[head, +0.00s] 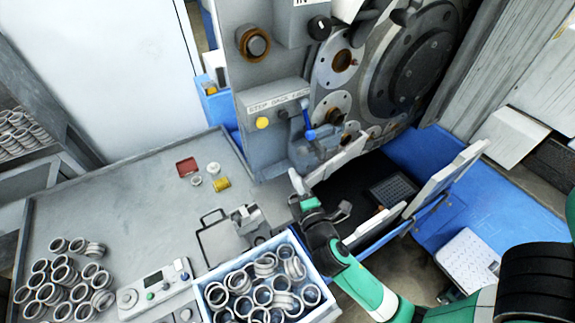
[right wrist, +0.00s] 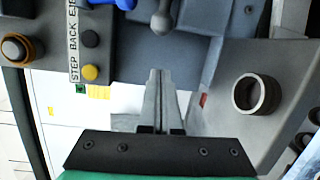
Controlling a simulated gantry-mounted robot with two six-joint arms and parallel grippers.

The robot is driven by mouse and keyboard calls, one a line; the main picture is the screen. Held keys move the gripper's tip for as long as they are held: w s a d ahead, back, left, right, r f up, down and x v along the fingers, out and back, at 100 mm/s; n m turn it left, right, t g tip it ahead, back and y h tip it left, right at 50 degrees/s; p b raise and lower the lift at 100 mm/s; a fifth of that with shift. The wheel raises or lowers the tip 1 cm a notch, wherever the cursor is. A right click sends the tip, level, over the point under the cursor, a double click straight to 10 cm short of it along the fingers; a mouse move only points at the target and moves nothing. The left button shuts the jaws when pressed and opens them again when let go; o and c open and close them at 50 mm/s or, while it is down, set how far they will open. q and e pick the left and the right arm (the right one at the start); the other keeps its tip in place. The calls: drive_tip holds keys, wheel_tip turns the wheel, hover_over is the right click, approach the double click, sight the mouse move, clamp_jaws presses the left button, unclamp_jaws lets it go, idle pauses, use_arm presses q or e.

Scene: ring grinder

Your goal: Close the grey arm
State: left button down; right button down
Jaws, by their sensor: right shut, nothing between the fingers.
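The machine (head: 268,140) stands behind the table, with a grey housing and a large round spindle face at the upper right. A blue-handled lever (head: 308,133) sits at its front near the step-back label. In the right wrist view a grey ball-ended lever (right wrist: 163,20) hangs down just beyond my right gripper (right wrist: 158,72), with a small gap visible. I cannot tell for certain whether this lever is the grey arm. My right gripper (head: 295,180) shows in the head view in front of the machine, fingers shut and empty. My left gripper is not in view.
A blue bin of metal rings (head: 262,290) and loose rings (head: 65,280) sit on the grey table (head: 130,200). A red tray (head: 187,167) lies near the back. White panels (head: 440,180) and a blue trough stand right of my gripper. A single ring (right wrist: 256,94) shows in the wrist view.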

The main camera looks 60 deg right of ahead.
drive_tip(key=w+d+p, duration=0.1)
drive_tip(key=w+d, duration=0.2)
drive_tip(key=d, duration=0.4)
drive_tip(key=shift+d, duration=0.15)
idle(0.3)
drive_tip(key=shift+w, duration=0.1)
